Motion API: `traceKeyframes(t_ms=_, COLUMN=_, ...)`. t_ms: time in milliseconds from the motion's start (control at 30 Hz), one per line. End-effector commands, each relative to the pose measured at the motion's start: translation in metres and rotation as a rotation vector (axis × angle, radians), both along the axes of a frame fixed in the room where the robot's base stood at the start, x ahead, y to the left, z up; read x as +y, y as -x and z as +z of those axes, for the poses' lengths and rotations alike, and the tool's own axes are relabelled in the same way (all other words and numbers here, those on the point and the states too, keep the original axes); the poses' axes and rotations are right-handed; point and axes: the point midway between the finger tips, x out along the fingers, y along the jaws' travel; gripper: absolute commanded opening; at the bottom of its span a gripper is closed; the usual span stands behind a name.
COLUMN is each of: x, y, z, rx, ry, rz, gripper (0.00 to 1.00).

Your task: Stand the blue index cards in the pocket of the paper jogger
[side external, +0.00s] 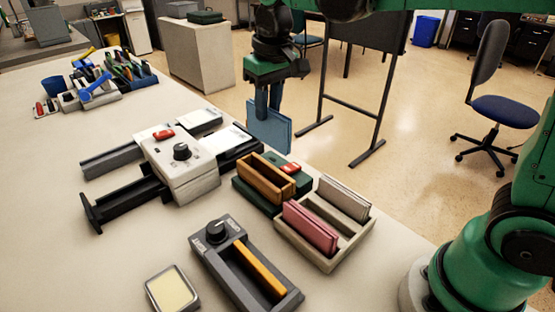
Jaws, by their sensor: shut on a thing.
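My gripper (268,104) is shut on the blue index cards (272,134). It holds them upright in the air, beyond the far right edge of the table as seen here. The paper jogger appears to be the dark green unit (248,193) with a red switch and an open-topped, wood-coloured pocket (264,181). It stands on the table below and close to the cards in the picture. The cards look clear of the pocket. The bottom of the pocket is hidden by its front wall.
Beside the jogger is a beige divided tray (333,262) with pink cards (310,228) and whitish cards (344,197). A white dial machine (184,165) with dark rails stands left. A grey knob device (245,264) and a yellow pad (172,290) lie in front.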

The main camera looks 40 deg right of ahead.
Motion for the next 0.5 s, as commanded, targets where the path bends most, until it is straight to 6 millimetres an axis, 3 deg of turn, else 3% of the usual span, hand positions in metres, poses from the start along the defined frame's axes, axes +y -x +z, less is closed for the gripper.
traceKeyframes(t_ms=167, x=0.002, y=-0.012, z=-0.013, rx=0.0, ry=0.0, rz=0.0, gripper=0.0)
traceKeyframes(t_ms=500, x=0.002, y=-0.012, z=-0.036, rx=0.0, ry=0.0, rz=0.0, gripper=0.0)
